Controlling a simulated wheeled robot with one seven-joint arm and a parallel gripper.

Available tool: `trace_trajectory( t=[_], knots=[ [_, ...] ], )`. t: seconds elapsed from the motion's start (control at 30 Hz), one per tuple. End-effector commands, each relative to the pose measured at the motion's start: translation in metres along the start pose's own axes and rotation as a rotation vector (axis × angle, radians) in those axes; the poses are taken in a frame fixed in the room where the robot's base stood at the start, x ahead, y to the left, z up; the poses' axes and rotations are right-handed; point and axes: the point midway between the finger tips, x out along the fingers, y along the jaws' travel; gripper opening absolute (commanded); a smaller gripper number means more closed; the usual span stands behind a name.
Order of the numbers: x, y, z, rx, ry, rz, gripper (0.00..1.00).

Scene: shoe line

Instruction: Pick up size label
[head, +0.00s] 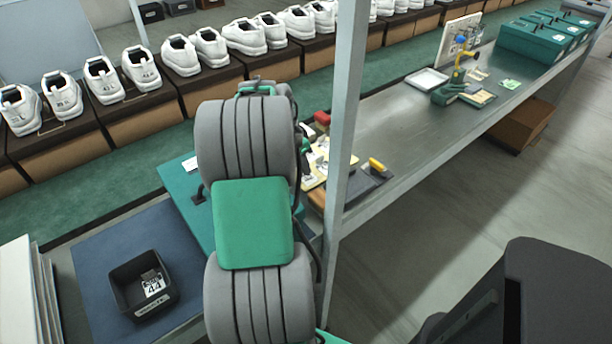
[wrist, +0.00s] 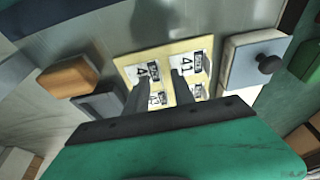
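In the wrist view, white size labels with black print (wrist: 193,63) lie on pale yellow backing sheets (wrist: 129,61) on a metal surface. My gripper (wrist: 159,78) is over them, its two dark fingers apart, with nothing seen between them. The fingers cover parts of the labels; whether the tips touch the sheets I cannot tell. In the head view the yellow sheets (head: 314,172) show partly behind my arm, and my gripper is hidden. A black bin (head: 130,302) at lower left holds a white label marked 44 (head: 153,283).
Around the sheets are an orange-brown block (wrist: 76,78), a dark grey piece (wrist: 98,105) and a pale block with a black knob (wrist: 254,62). A metal post (head: 346,110) stands right of my arm. White shoes on boxes (head: 183,57) line the back.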

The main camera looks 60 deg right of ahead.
Motion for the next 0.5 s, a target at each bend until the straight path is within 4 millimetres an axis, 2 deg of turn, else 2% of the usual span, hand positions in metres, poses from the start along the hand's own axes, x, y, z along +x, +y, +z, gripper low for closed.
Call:
trace_trajectory(
  t=[0.07,0.23,0.5],
  knots=[
    [0.0082,-0.0003,0.0001,-0.001,0.000,-0.001,0.30],
    [0.0085,-0.0008,0.0002,-0.002,0.000,-0.002,0.30],
    [0.0081,-0.0008,0.0002,-0.002,0.000,-0.002,0.09]
  ],
)
